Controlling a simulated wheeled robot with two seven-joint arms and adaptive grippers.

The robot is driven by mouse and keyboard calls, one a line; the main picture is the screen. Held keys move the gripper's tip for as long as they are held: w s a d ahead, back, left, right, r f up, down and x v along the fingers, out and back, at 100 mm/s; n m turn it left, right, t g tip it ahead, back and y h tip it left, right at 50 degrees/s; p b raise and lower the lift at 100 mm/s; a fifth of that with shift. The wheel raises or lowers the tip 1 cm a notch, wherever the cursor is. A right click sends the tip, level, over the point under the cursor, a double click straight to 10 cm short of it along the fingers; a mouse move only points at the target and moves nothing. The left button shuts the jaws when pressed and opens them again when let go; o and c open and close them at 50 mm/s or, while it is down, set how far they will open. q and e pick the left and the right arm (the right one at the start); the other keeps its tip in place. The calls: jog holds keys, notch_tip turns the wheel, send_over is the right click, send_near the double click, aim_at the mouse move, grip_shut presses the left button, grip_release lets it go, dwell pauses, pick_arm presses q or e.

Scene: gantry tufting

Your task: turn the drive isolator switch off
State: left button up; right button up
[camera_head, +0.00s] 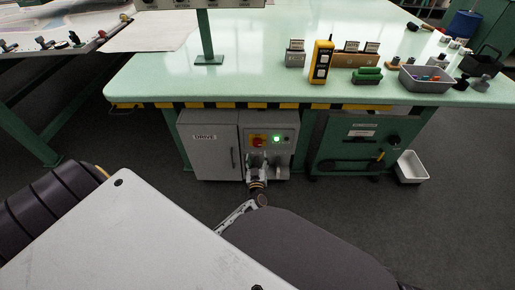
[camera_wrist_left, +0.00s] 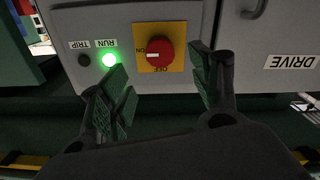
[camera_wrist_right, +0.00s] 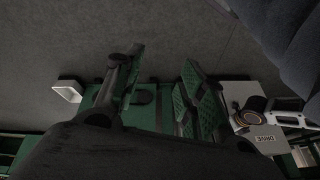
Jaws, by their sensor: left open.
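The drive isolator switch (camera_head: 258,140) is a red round knob on a yellow plate, on the front of the grey drive cabinet (camera_head: 208,155). My left gripper (camera_head: 257,173) is in front of the cabinet, just below the switch. In its wrist view the open fingers (camera_wrist_left: 162,82) stand either side of the knob, apart from it. My right gripper (camera_wrist_right: 158,78) is open and empty.
The dark TRIP lamp (camera_wrist_left: 84,60) is beside the RUN lamp. A green cabinet (camera_head: 362,140) stands right of the drive cabinet, with a white bin (camera_head: 410,167) on the floor. The table (camera_head: 150,75) overhangs both. Open floor (camera_head: 455,200) lies at the right.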

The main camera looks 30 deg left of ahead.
aim_at(258, 145)
pick_arm(q)
jog(key=b+x, duration=0.2)
jog(key=x, duration=0.4)
jog(key=shift+b+x, duration=0.35)
jog(key=shift+x, duration=0.7)
pick_arm(e)
notch_tip(258, 145, down, 7)
jog(key=a+y, duration=0.1)
jog(key=shift+w+a+t, duration=0.2)
jog(key=shift+a+t, duration=0.2)
pick_arm(q)
jog(key=shift+w, duration=0.1)
jog(key=c, duration=1)
jog(key=shift+c, duration=0.2)
